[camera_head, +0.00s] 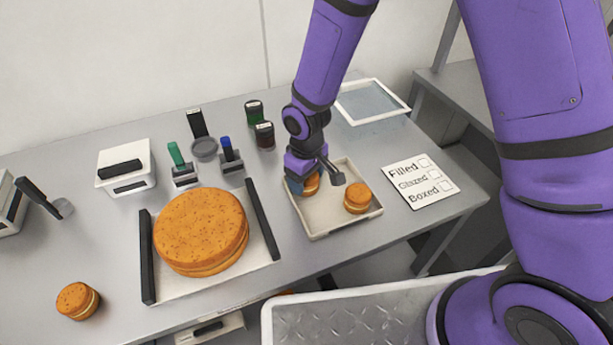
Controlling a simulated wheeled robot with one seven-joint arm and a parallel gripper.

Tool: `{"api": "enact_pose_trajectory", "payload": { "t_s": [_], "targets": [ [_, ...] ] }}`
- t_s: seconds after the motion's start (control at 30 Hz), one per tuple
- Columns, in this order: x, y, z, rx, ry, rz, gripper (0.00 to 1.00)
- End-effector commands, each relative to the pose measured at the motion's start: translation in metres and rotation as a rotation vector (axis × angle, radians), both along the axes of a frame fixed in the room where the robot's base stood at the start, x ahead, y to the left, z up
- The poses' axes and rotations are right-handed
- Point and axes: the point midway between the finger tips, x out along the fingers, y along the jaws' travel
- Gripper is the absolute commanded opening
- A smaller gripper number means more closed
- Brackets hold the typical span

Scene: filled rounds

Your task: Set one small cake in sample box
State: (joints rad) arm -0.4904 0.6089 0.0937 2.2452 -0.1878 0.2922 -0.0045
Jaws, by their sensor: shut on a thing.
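My gripper (315,178) is over the back left part of a shallow cream tray (322,229). It is shut on a small orange-brown filled cake (312,186), partly hidden by the fingers. I cannot tell whether this cake touches the tray floor. A second small cake (357,198) sits in the tray at the right. A third small cake (77,300) stands on the table at the front left. No label shows which container is the sample box; a white-framed, clear-topped one (398,108) lies behind the tray.
A large filled cake (202,230) lies on a white board between two dark bars (262,218). A checklist card (420,181) lies right of the tray. Bare table surrounds the front left cake.

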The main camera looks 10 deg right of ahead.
Motion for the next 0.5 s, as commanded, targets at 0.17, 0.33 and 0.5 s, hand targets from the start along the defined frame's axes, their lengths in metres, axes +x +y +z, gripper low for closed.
{"api": "enact_pose_trajectory", "payload": {
  "t_s": [0.17, 0.33, 0.5],
  "targets": [
    [-0.0011, -0.0005, -0.0039, -0.002, 0.004, 0.000, 0.81],
    [-0.0009, -0.0004, -0.0034, -0.001, 0.003, 0.000, 0.91],
    [-0.0007, -0.0003, -0.0022, -0.001, 0.002, 0.000, 0.91]
  ]
}}
